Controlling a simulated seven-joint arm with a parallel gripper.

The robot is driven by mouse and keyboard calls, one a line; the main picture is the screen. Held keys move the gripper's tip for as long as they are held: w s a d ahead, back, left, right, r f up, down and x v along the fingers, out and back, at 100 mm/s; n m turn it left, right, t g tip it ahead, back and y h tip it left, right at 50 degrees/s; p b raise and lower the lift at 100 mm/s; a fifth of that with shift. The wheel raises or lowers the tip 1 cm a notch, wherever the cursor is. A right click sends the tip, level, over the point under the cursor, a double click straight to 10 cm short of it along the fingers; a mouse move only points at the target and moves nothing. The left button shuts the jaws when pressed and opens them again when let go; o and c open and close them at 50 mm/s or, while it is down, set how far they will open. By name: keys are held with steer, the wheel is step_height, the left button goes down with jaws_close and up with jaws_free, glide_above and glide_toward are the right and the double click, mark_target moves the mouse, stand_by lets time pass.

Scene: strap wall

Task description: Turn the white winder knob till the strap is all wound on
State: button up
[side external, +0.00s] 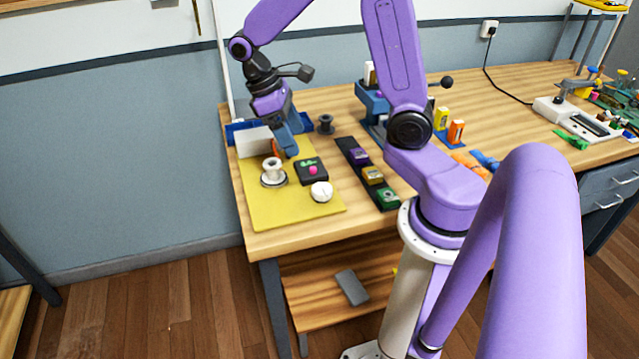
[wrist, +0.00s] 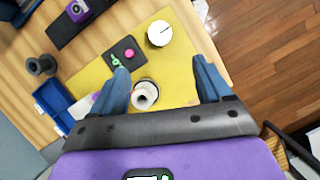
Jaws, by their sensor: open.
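A white round knob (side external: 322,191) sits near the right front of the yellow mat (side external: 268,212). In the wrist view the knob (wrist: 159,34) shows a dark line on its top and lies beyond my fingertips. A white spool (side external: 273,172) stands upright on the mat left of the knob. In the wrist view the spool (wrist: 145,95) appears between my fingers, closer to the left one. My gripper (side external: 290,148) is above the mat's back part, and in the wrist view my gripper (wrist: 160,70) has its blue fingers wide apart with nothing held. I cannot make out the strap.
A dark strip with several coloured blocks (side external: 372,176) lies to the right. A dark spool (side external: 326,124) and a blue tray (wrist: 53,101) are at the back. The mat's front part is clear.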

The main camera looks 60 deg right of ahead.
mark_target(322, 189)
steer(key=x, duration=1.5)
steer(key=shift+a, duration=0.1)
steer(key=c, duration=1)
